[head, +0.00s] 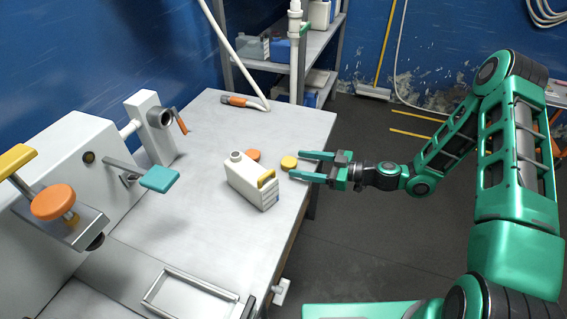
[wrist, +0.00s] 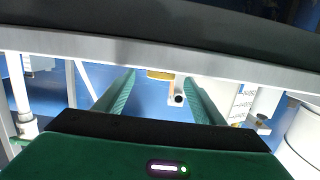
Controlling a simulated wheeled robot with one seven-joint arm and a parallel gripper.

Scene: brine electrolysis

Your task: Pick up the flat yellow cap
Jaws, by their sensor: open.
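The flat yellow cap (head: 288,162) lies on the grey bench, near its right edge. My gripper (head: 296,164) comes in from the right, level with the bench, with its two green fingers apart. The cap is at the fingertips, about in line with the gap between them. I cannot tell if a finger touches it. In the wrist view a thin yellow strip of the cap (wrist: 160,74) shows between the open fingers (wrist: 160,80); its upper part is cut off by a pale edge.
A white jug with a yellow handle (head: 249,180) stands left of the cap. An orange cap (head: 253,155) lies behind the jug. A grey machine with a teal lever (head: 160,179) fills the left. An orange-ended hose (head: 240,101) lies at the back. The bench (head: 205,130) is clear between.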

